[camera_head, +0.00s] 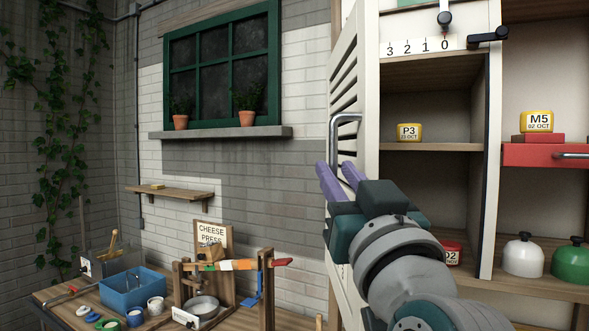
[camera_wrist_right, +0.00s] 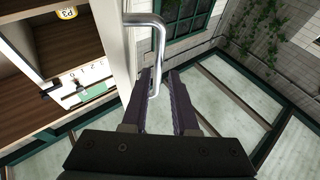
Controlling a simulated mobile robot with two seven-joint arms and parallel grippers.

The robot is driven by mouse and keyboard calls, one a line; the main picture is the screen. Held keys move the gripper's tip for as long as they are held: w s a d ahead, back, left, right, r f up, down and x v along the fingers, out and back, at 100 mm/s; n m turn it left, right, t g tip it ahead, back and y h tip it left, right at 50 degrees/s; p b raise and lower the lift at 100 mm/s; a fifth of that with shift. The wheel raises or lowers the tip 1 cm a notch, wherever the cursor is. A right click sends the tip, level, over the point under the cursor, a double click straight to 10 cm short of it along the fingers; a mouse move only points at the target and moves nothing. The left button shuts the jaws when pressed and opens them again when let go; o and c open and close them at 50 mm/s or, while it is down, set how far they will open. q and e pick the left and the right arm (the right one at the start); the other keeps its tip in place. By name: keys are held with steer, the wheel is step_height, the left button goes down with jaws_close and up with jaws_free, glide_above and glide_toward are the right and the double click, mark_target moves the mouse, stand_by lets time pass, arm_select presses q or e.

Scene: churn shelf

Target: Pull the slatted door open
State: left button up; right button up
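The white slatted door (camera_head: 343,75) stands swung out at the left side of the shelf unit, and the compartment beside it shows open. Its metal bar handle (camera_head: 335,128) is on the door's outer face; it also shows in the wrist view (camera_wrist_right: 159,45). My right gripper (camera_head: 342,176) has its purple fingers apart, just below the handle in the head view. In the wrist view the handle's lower end reaches between the fingertips (camera_wrist_right: 161,80), close to the left finger; contact cannot be told. My arm hides the door's lower part. My left gripper is not in view.
The open compartment holds a yellow P3 tub (camera_head: 409,132) and a red tub (camera_head: 451,253). A red drawer (camera_head: 535,156), a white bell-shaped pot (camera_head: 523,257) and a green one (camera_head: 572,262) are right. A workbench with a blue bin (camera_head: 135,290) stands lower left.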

steer(key=shift+v, duration=1.45)
steer(key=shift+c, duration=0.4)
